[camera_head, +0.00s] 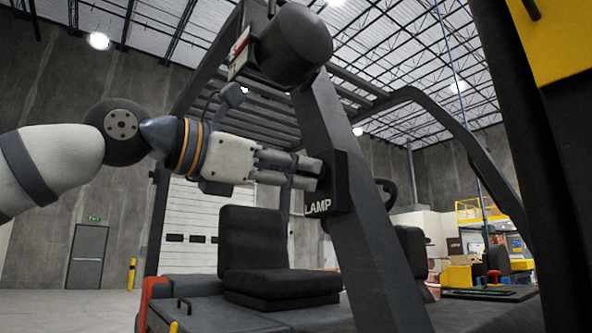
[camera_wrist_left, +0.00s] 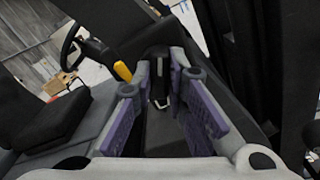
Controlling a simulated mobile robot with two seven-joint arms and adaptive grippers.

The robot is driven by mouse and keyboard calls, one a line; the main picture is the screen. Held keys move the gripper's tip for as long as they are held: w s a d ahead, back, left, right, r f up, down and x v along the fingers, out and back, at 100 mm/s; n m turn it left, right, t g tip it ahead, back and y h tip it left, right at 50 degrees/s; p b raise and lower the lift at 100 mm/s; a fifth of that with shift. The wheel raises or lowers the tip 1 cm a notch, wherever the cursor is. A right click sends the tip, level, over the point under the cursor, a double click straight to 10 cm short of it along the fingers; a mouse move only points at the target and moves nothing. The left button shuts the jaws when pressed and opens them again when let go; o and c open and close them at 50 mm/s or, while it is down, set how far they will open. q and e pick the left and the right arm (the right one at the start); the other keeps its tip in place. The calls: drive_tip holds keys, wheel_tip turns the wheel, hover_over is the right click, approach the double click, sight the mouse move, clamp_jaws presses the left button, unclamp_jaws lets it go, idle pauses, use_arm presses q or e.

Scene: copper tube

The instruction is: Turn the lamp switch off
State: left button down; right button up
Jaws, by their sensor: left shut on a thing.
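The lamp switch box (camera_head: 337,190) is a dark box with white "LAMP" lettering, fixed to the vehicle's dark slanted post (camera_head: 362,215). My left gripper (camera_head: 318,172) reaches in from the left, and its fingertips meet the left face of the box. In the left wrist view, the purple-padded fingers of my left gripper (camera_wrist_left: 160,98) close in around a small dark switch lever (camera_wrist_left: 159,85) with a pale edge. The fingertips partly hide the lever, so its exact position is hard to tell. My right gripper is not in view.
A black seat (camera_head: 265,250) stands below my left gripper, with a steering wheel (camera_head: 386,192) behind the post. A dark rounded housing (camera_head: 296,45) sits at the top of the post. A dark and yellow structure (camera_head: 560,40) fills the right side.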

use_arm(q)
drive_tip(key=n, duration=0.4)
drive_tip(key=shift+n, duration=0.7)
drive_tip(key=c, duration=1.6)
unclamp_jaws()
drive_tip(key=v, duration=1.2)
